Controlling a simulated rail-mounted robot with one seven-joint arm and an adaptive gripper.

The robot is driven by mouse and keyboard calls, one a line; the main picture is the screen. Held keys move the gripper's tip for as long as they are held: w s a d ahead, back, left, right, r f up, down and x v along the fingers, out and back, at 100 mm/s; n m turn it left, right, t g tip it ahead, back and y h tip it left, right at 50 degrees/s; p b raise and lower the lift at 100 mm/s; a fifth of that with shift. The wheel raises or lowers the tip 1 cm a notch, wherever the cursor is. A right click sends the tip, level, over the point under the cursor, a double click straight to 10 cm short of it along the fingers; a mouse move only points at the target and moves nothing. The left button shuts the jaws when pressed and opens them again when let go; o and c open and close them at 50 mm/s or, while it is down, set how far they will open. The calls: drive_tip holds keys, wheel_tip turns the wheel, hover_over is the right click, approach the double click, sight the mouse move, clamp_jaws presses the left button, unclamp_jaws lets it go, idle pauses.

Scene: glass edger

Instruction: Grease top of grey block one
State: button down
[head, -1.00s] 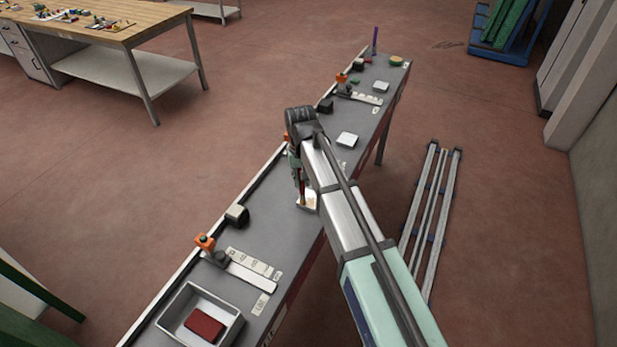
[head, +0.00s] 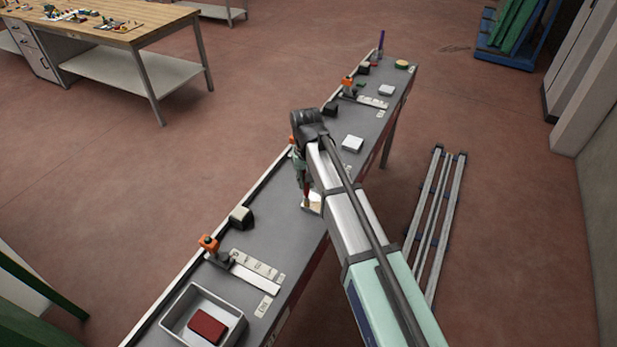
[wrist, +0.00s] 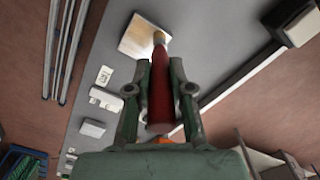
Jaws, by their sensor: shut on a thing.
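My gripper (wrist: 160,80) is shut on a dark red brush (wrist: 161,98) with a pale tip, seen from behind in the wrist view. In the head view my gripper (head: 303,179) hangs over the middle of the long grey bench, with the brush pointing down. The tip lies over a white square plate (wrist: 140,38) with a tan patch on it; the plate also shows in the head view (head: 314,207). I cannot tell whether the tip touches it. A dark block with a pale top (head: 240,217) stands by the bench's back rail. I cannot tell which thing is grey block one.
A grey tray (head: 174,330) with a red block (head: 207,326) sits at the near end. An orange-topped clamp (head: 210,244) and pale label strips (head: 254,264) lie beyond it. Another white square (head: 352,143) and a dark block (head: 330,109) are farther along. Bare bench surrounds the plate.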

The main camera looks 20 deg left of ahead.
drive_tip(key=shift+s, duration=0.25)
drive_tip(key=w, duration=0.6)
drive_tip(key=shift+d+p, duration=0.35)
drive_tip(key=shift+p, duration=0.1)
idle(3.3)
drive_tip(key=shift+r, duration=0.1)
drive_tip(key=shift+r+p, duration=0.75)
drive_tip(key=shift+r, duration=2.15)
